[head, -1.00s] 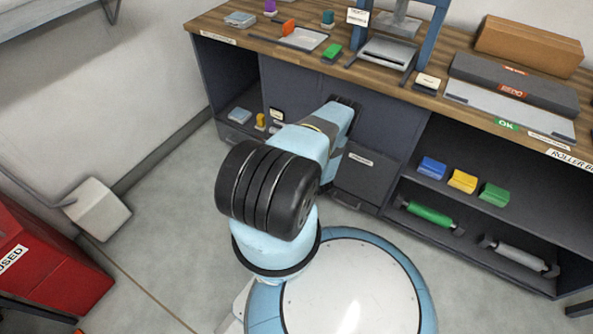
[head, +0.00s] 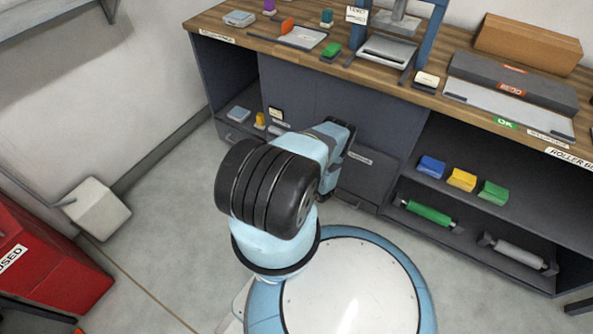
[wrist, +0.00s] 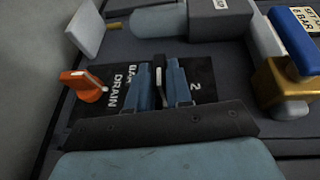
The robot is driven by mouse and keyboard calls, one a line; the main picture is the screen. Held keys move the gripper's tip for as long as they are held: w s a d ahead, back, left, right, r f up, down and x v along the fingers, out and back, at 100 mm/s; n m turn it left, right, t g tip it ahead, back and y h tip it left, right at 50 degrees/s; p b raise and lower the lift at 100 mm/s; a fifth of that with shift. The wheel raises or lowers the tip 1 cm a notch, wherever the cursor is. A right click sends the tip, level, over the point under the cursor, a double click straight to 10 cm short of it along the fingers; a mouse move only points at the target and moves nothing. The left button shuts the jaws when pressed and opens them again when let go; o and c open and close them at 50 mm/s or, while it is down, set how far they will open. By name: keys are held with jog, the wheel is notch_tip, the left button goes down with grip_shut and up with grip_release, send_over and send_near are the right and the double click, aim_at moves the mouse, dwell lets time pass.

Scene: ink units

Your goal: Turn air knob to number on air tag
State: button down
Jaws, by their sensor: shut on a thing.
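In the wrist view my gripper (wrist: 160,75) has its two blue fingers closed around a dark knob with a pale pointer (wrist: 158,77). The knob sits on a black panel (wrist: 208,78) with white lettering that reads BAR on one side and a 2 on the other. The rest of its scale is hidden by the fingers. In the head view my arm hides the gripper and knob.
An orange knob (wrist: 84,86) marked DRAIN stands left of my fingers. A brass and grey fitting (wrist: 283,85) is close on the right. A grey cylinder (wrist: 158,18) lies beyond the panel. The workbench (head: 246,49) and its dark cabinet front are before my arm.

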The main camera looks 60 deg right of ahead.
jog(key=c, duration=1.1)
grip_release()
jog(key=v, duration=1.3)
jog(key=shift+s+a, duration=0.15)
jog(key=shift+s, duration=0.2)
